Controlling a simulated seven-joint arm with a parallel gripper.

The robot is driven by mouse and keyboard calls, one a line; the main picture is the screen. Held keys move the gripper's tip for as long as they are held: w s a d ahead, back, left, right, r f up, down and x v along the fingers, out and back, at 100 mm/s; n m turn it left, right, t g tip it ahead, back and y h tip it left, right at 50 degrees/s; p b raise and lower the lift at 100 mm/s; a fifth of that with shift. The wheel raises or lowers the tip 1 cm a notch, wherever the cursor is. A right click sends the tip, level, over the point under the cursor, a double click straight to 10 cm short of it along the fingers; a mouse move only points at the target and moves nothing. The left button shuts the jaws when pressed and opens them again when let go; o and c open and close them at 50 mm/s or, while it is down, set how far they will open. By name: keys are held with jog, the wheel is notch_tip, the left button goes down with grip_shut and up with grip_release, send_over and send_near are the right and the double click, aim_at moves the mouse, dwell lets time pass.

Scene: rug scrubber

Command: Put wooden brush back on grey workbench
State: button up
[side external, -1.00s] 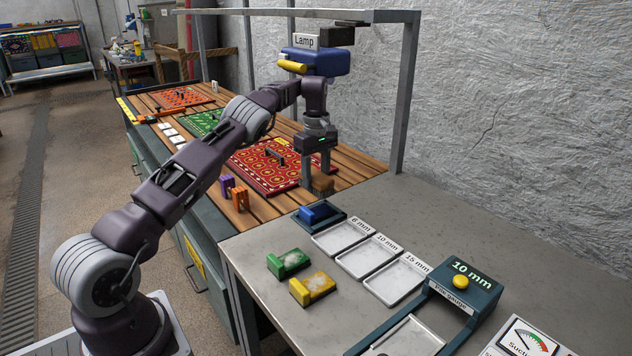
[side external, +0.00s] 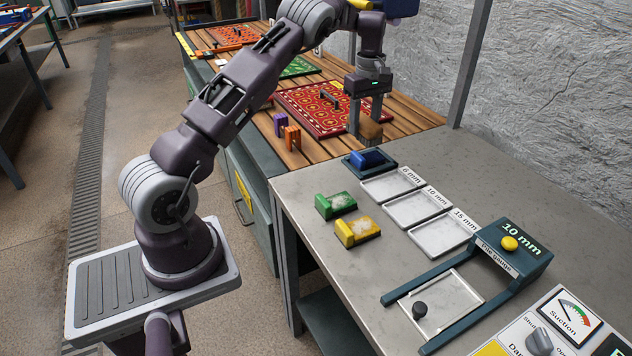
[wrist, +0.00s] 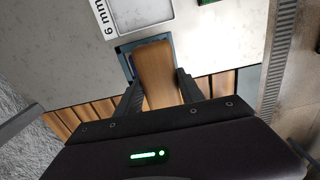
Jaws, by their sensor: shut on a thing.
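The grey workbench (side external: 530,185) adjoins the deck in front of the gripper. The wrist view shows part of a dark tray beyond the brush.
A blue brush (side external: 366,158) sits in a dark tray near the deck. Green (side external: 336,204) and yellow (side external: 357,230) brushes lie on the workbench, beside several labelled white trays (side external: 416,207). The pile gauge (side external: 510,251) stands farther right. Clear bench lies behind the trays.

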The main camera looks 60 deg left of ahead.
jog(key=s, duration=1.4)
jog(key=f, duration=0.5)
jog(key=s+f, duration=0.1)
jog(key=f, duration=0.2)
jog(key=shift+d+f, duration=0.25)
jog(key=shift+f, duration=0.4)
jog(key=shift+f, duration=0.15)
jog(key=o, duration=1.2)
